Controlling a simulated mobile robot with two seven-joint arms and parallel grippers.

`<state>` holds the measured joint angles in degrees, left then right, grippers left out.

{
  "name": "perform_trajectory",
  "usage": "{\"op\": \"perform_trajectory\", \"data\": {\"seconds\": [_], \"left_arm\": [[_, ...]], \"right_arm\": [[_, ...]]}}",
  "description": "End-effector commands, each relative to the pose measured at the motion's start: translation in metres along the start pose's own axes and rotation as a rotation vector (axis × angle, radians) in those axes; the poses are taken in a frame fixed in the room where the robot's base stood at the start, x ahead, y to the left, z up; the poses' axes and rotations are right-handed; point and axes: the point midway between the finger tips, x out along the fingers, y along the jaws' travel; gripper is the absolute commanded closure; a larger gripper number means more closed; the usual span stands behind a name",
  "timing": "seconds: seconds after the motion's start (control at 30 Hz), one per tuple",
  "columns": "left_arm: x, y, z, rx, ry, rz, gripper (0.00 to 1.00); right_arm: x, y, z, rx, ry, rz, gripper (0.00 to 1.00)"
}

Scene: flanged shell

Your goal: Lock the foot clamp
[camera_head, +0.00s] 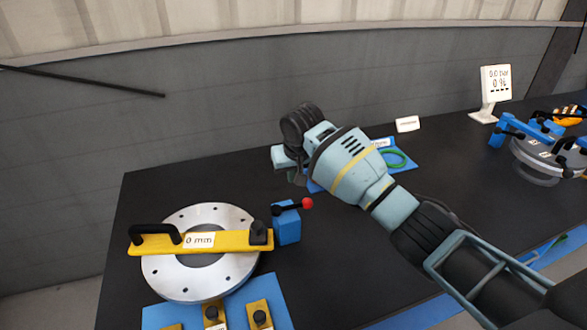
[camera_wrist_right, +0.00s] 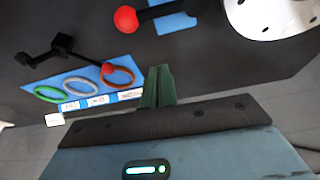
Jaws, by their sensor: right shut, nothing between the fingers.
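A blue clamp block (camera_head: 287,226) with a black lever and a red knob (camera_head: 307,203) stands against the right side of the flanged disc (camera_head: 170,275). The red knob (camera_wrist_right: 126,19) and its black lever also show at the top of the right wrist view. A second black lever with a red knob (camera_wrist_right: 107,69) shows there at the left, over a blue mat. I cannot tell which one is the foot clamp. My right gripper (camera_head: 296,176) is shut and empty, above the table behind the block; its fingers (camera_wrist_right: 158,87) touch nothing. My left gripper is out of view.
A yellow gauge bar (camera_head: 215,242) marked 0 mm lies across the disc. The blue mat (camera_wrist_right: 60,82) holds green, grey and orange rings. A display (camera_head: 495,84) and another flanged assembly (camera_head: 540,157) stand at the right.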

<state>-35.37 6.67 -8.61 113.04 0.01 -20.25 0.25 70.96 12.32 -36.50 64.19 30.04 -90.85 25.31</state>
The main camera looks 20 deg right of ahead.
Motion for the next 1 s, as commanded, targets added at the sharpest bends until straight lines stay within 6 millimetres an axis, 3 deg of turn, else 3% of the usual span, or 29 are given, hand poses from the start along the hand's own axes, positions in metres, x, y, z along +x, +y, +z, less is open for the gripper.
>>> {"op": "perform_trajectory", "data": {"seconds": [0.03,0.27,0.4,0.57,1.0], "left_arm": [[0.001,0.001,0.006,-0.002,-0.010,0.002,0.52],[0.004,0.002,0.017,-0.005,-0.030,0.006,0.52],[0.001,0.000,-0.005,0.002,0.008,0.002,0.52],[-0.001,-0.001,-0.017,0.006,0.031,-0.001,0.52],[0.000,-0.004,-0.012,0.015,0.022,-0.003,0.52]], "right_arm": [[0.016,0.000,0.003,0.000,-0.010,0.001,1.00],[0.055,0.000,0.004,-0.001,-0.008,0.002,1.00],[0.038,0.001,0.016,-0.002,0.008,0.001,1.00],[0.038,0.001,0.031,-0.001,0.006,0.001,1.00],[0.041,0.000,0.040,-0.001,0.000,0.000,1.00]]}}
